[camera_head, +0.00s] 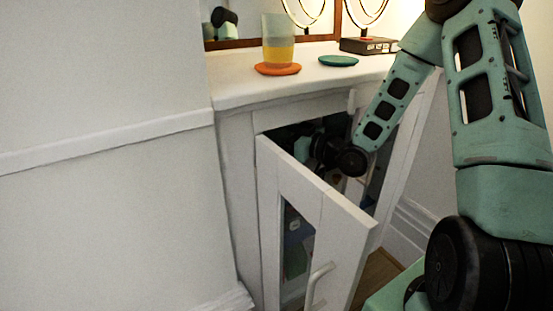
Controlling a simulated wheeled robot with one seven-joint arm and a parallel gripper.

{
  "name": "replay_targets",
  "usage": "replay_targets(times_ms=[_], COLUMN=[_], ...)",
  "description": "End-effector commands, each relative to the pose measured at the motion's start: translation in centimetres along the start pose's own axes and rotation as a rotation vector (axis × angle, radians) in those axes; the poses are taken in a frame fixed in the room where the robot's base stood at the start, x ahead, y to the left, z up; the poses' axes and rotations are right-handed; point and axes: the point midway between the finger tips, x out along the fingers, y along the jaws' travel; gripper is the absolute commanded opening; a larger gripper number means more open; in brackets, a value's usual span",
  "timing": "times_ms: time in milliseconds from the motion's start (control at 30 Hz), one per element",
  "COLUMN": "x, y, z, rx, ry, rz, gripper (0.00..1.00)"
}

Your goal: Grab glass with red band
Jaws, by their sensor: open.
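My gripper (320,150) is inside the white cabinet (236,190), in the upper part of its opening. It is dark and partly hidden by the door and shadow; its fingertips do not show clearly, and I see nothing held. The cabinet door (326,209) stands open toward me. No glass with a red band can be made out. A clear glass (278,40) with a yellow lower part stands upright on an orange coaster (278,69) on the cabinet top, above my gripper.
A teal coaster (338,60) lies empty on the cabinet top. A dark box (369,45) stands behind it, near a mirror. Bluish and green shapes show dimly through the door pane. The door and cabinet frame closely surround my arm. A white wall fills the left.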

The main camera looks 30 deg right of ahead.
Motion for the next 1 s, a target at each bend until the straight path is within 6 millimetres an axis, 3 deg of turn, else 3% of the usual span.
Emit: replay_targets(times_ms=[167,433,667,700,1000], x=[2.0,2.3,2.3,2.3,2.4], y=[0.0,0.0,0.0,0.0,0.0], z=[0.1,0.0,0.0,0.0,-0.1], rx=[-0.001,0.000,0.000,0.000,0.000], ry=[0.001,-0.001,0.000,0.000,0.000], rz=[0.000,0.001,0.001,0.001,0.001], gripper=[0.86,0.86,0.22,0.18,0.18])
